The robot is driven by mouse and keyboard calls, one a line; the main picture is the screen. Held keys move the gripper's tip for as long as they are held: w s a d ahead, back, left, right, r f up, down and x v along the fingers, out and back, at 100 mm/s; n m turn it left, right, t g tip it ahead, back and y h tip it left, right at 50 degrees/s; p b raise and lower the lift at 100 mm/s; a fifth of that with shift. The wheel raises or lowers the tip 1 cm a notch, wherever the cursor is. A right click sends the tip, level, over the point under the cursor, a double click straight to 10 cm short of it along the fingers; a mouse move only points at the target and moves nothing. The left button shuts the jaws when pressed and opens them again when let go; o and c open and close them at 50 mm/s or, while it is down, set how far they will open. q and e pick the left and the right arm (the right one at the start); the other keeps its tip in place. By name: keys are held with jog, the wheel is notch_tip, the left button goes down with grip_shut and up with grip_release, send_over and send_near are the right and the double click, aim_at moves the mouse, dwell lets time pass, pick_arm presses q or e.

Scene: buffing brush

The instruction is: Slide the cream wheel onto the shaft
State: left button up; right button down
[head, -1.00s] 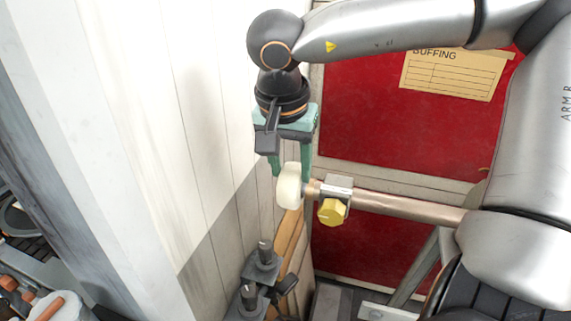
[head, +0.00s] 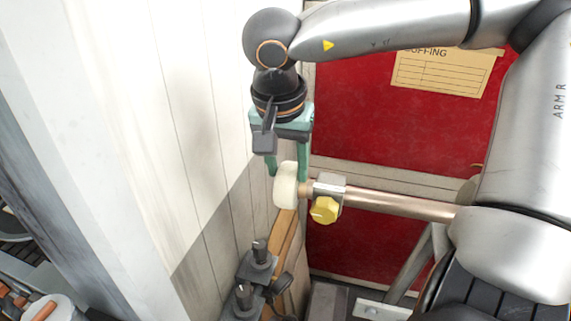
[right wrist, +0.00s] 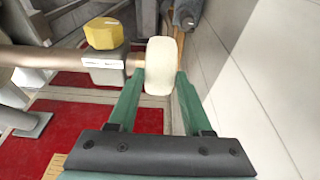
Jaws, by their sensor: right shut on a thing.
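The cream wheel (head: 286,185) is upright at the left end of the copper-coloured shaft (head: 400,206). My right gripper (head: 286,172) comes down from above and is shut on the wheel, one finger on each face. The right wrist view also shows the wheel (right wrist: 161,66) between the green fingertips. A short, thinner shaft end (right wrist: 133,62) shows between the wheel and a grey collar (right wrist: 104,71). It meets the wheel's near face; how far it goes in is hidden. My left gripper is not in view.
A yellow knob (head: 324,210) sits on the collar beside the wheel. A pale plank wall (head: 205,130) stands close on the left. Dark clamp-like fixtures (head: 257,265) are below. A red panel with a buffing card (head: 446,74) is behind.

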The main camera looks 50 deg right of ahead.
jog(key=shift+c, duration=1.2)
grip_release()
jog(key=v, duration=1.2)
jog(key=shift+a+r, duration=0.15)
jog(key=shift+r, duration=0.15)
